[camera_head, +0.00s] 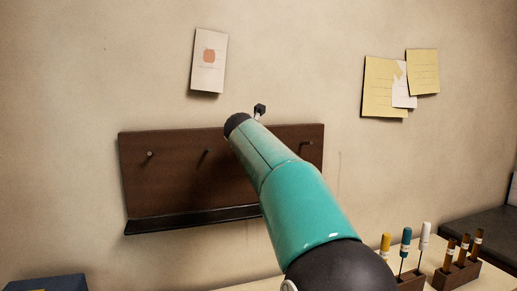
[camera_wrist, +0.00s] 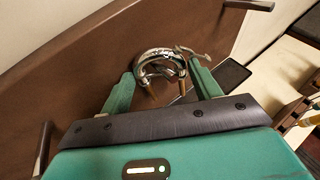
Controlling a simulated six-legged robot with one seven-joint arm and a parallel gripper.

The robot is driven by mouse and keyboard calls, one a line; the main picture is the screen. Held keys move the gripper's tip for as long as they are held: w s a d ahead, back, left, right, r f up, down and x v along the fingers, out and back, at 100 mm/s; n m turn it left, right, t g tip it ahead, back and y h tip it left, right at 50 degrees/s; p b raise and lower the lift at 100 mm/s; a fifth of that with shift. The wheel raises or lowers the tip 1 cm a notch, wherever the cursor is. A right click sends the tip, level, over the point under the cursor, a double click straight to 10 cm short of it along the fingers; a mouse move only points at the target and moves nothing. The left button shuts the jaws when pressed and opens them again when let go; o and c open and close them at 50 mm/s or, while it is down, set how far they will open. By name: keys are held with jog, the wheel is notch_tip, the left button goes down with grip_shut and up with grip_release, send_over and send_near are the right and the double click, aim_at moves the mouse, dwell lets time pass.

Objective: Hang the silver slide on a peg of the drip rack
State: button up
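The drip rack (camera_head: 180,185) is a dark brown board on the wall with a row of short pegs and a black ledge along its lower edge. In the wrist view, the silver slide (camera_wrist: 160,54) is a shiny U-shaped bow with brass-coloured legs and a small lever at its right. My gripper (camera_wrist: 160,72) has its two green fingers on either side of the slide, apparently touching it, in front of the board. A grey part shows inside the bow; I cannot tell whether it is a peg. In the head view my arm hides the gripper and most of the slide.
Pegs show at the left (camera_wrist: 45,148) and upper right (camera_wrist: 250,5) of the wrist view, clear of the slide. Below right in the head view, brown holders (camera_head: 456,275) with several capped tubes stand on a bench. Paper notes (camera_head: 385,87) hang on the wall.

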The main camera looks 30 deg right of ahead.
jog(key=o, duration=0.3)
jog(key=shift+w+f, duration=0.15)
jog(key=shift+f, duration=0.1)
jog(key=shift+o, duration=0.6)
jog(key=shift+r, duration=0.15)
jog(key=v, duration=1.4)
jog(key=shift+d, duration=0.1)
